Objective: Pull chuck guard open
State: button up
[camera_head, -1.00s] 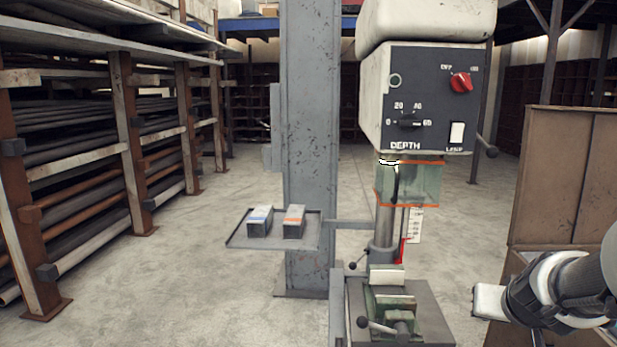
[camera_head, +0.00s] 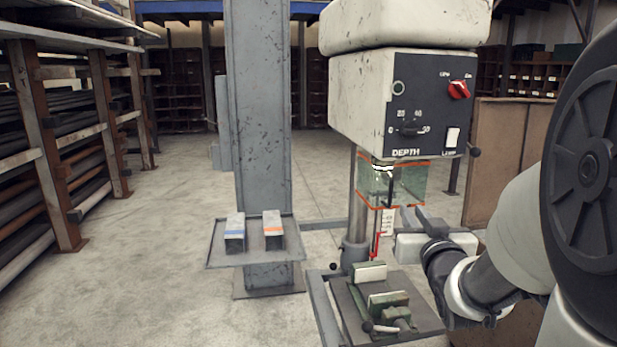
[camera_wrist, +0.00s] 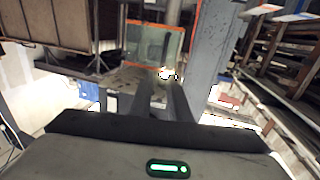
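The chuck guard (camera_head: 393,184) is a clear greenish box with orange edges, hanging under the drill press head around the chuck. It also shows in the wrist view (camera_wrist: 155,44), ahead of my fingers. My gripper (camera_head: 418,213) is just below and beside the guard's lower right edge in the head view. In the wrist view its two dark fingers (camera_wrist: 160,84) point toward the guard's lower edge with a gap between them. They look open and empty. I cannot tell whether a fingertip touches the guard.
The drill press head (camera_head: 400,100) has a red switch and a depth dial. Below is a green vise (camera_head: 388,300) on the machine table. A tray (camera_head: 215,262) with two small blocks stands left, beside a grey column (camera_head: 262,120). Racks of pipes line the left.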

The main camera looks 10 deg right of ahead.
aim_at(392, 184)
jog(key=w, duration=0.5)
jog(key=w+d, duration=0.1)
jog(key=w, duration=0.5)
jog(key=w+d, duration=0.1)
jog(key=w, duration=0.5)
jog(key=shift+w+d+r+p, duration=0.1)
jog(key=shift+w+r+p, duration=0.05)
jog(key=shift+p, duration=0.15)
grip_shut()
